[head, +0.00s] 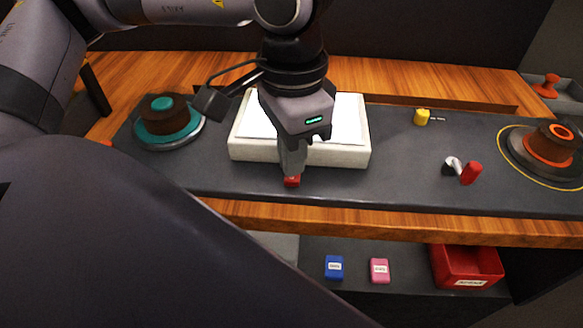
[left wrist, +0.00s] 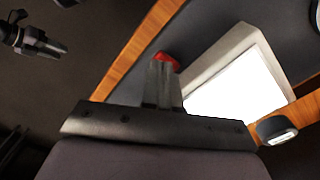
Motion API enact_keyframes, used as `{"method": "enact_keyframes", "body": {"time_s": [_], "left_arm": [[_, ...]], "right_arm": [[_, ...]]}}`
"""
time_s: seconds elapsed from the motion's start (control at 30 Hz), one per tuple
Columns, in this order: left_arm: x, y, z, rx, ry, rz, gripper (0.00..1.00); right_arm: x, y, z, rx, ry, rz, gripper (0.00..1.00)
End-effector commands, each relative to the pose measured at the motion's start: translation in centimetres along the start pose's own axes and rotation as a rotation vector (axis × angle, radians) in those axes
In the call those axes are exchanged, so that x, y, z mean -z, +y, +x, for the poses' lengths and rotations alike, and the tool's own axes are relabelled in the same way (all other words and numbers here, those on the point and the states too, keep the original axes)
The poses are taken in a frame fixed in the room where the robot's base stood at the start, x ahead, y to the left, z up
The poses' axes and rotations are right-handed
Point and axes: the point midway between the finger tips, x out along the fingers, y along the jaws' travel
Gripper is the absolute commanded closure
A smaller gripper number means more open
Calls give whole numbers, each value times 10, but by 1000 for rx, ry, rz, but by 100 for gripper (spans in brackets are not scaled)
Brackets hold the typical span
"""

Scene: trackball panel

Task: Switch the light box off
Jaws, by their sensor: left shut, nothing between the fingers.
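The light box (head: 240,147) is a cream-framed box with a bright white, lit top panel, standing on the dark work surface. It also shows in the left wrist view (left wrist: 205,62), its panel glowing white. A small red part (head: 292,182), seemingly the switch, sits at the front of the box. My left gripper (head: 291,172) is shut and empty, pointing down with its fingertips at the red part, which they partly hide. In the left wrist view the red part (left wrist: 166,58) shows just beyond the fingertips; I cannot tell whether they touch.
A teal and brown round device (head: 165,122) stands left. A yellow item (head: 421,117), a red-handled piece (head: 470,173) and an orange-topped dome (head: 548,148) are right. Below are a blue box (head: 334,267), a pink box (head: 379,270) and a red bin (head: 466,268).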

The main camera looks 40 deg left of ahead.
Motion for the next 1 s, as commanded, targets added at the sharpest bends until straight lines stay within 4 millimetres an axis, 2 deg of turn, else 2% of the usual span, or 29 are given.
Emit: {"method": "enact_keyframes", "body": {"time_s": [0.57,1.0], "left_arm": [[0,0,0,0,0,0,100],[0,0,6,0,0,0,100]], "right_arm": [[3,-2,0,3,6,1,57],[-4,-2,4,4,3,3,57]]}}
